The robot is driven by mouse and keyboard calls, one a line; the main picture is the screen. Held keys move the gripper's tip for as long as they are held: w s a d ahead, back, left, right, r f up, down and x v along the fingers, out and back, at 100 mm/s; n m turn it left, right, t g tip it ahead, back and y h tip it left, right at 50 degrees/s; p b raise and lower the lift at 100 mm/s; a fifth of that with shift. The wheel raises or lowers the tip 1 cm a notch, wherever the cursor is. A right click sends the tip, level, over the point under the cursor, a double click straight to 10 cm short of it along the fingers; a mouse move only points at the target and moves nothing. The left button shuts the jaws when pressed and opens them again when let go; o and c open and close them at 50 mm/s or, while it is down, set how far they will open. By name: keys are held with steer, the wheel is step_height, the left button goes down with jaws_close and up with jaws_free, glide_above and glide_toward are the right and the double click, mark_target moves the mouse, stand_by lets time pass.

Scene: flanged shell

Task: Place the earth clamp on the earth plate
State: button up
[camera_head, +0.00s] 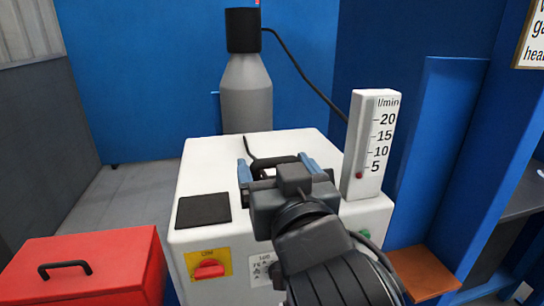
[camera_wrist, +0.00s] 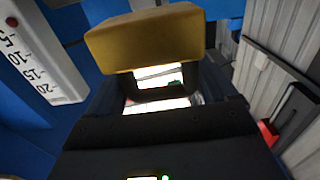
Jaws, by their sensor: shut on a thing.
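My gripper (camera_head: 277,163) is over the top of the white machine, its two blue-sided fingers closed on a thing. In the wrist view a brass-coloured block (camera_wrist: 146,38) sits at the gripper's fingertips; I take it to be the earth clamp. In the head view the gripper and wrist mostly hide it. A flat brown plate (camera_head: 427,270) at the lower right, beside the machine, looks like the earth plate. My gripper is up and to the left of it in the picture, well apart from it.
The white machine (camera_head: 192,260) carries a dark pad (camera_head: 204,209) and a red switch (camera_head: 209,269). A flowmeter (camera_head: 370,147) stands upright to the gripper's right. A grey cylinder (camera_head: 246,92) with a black cable is behind. A red box (camera_head: 90,270) is lower left.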

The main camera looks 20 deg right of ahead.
steer(key=s+d+f, duration=0.1)
steer(key=d+f, duration=0.2)
steer(key=f, duration=1)
steer(key=s+d+f, duration=0.2)
steer(key=d+f, duration=0.2)
steer(key=f, duration=1)
steer(key=s+d+f, duration=0.1)
steer(key=d+f, duration=0.2)
steer(key=f, duration=1)
steer(key=shift+s+d+f+y, duration=0.3)
steer(key=shift+d+f, duration=0.05)
